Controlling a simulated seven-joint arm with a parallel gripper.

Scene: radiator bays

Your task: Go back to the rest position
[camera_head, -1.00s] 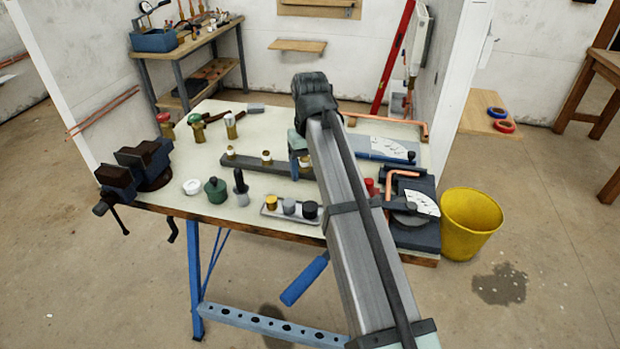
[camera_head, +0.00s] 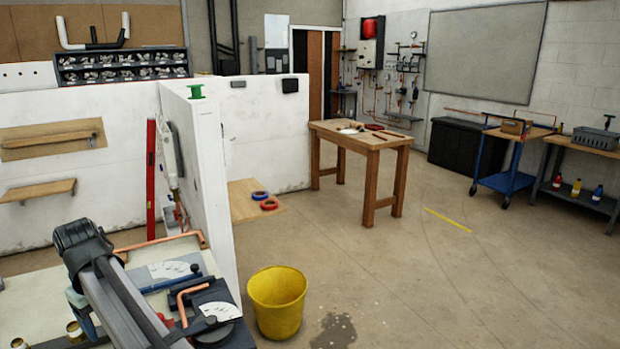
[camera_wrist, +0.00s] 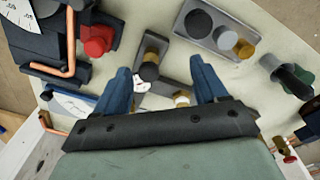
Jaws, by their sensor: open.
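My gripper (camera_wrist: 162,78) shows in the wrist view with its two blue fingers spread apart and nothing held between them. It is above the pale workbench (camera_wrist: 120,18). Beyond the fingers is a dark grey bar (camera_wrist: 150,45) with a dark-topped fitting on it. In the head view my arm reaches over the bench (camera_head: 30,300) at the lower left, and the fingers are mostly hidden below the wrist.
A copper pipe (camera_head: 190,289) bent at its end lies by a dark bending tool (camera_head: 232,335). A grey tray (camera_wrist: 205,30) holds small round pieces. A red-capped item (camera_wrist: 97,38) is at the wrist view's left. A yellow bucket (camera_head: 277,305) stands on the floor beside the bench.

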